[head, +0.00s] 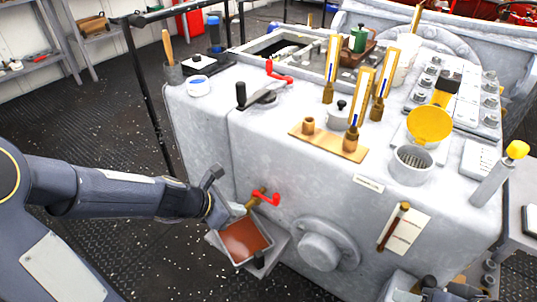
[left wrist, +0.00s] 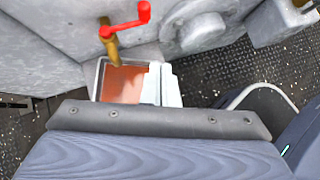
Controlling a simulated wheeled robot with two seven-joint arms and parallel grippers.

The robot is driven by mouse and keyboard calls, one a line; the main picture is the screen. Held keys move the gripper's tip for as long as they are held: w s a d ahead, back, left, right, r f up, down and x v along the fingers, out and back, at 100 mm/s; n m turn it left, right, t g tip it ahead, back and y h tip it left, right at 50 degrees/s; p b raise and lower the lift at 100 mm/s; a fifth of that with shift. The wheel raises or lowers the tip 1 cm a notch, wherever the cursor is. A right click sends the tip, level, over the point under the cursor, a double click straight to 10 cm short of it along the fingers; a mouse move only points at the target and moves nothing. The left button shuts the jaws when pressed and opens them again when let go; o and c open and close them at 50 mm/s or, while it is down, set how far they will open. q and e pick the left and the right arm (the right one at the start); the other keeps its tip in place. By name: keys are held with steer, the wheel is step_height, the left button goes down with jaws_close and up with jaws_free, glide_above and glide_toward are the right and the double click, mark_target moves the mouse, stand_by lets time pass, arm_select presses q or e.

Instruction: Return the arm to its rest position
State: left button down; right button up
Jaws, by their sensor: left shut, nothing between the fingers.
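My left arm comes in from the left in the head view, reaching toward the front of the grey machine block (head: 290,170). My left gripper (head: 222,205) is shut and empty. It is just left of a brass tap with a red handle (head: 265,198), above the left edge of a tray of reddish-brown liquid (head: 245,240); I cannot tell whether it touches the tap. In the left wrist view the red handle (left wrist: 125,20) and the tray (left wrist: 125,85) show beyond a dark part of my arm.
On the block's top stand a crank lever (head: 255,97), several brass-based gauges (head: 355,110), a yellow funnel (head: 430,125) and a metal cup (head: 412,165). A dark rail post (head: 150,90) rises behind my left arm. Dark studded floor (head: 110,120) lies open at left.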

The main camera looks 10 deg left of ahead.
arm_select(q)
steer(key=s+r+m, duration=0.8)
steer(key=s+m, duration=0.1)
steer(key=m, duration=0.4)
steer(key=s+a+r+m+y, duration=0.1)
steer(key=s+a+m+y, duration=0.2)
steer(key=s+m, duration=0.85)
step_height(320, 180, up, 29)
steer(key=p, duration=2.9)
steer(key=shift+w+m+g, duration=0.4)
steer(key=shift+m, duration=0.05)
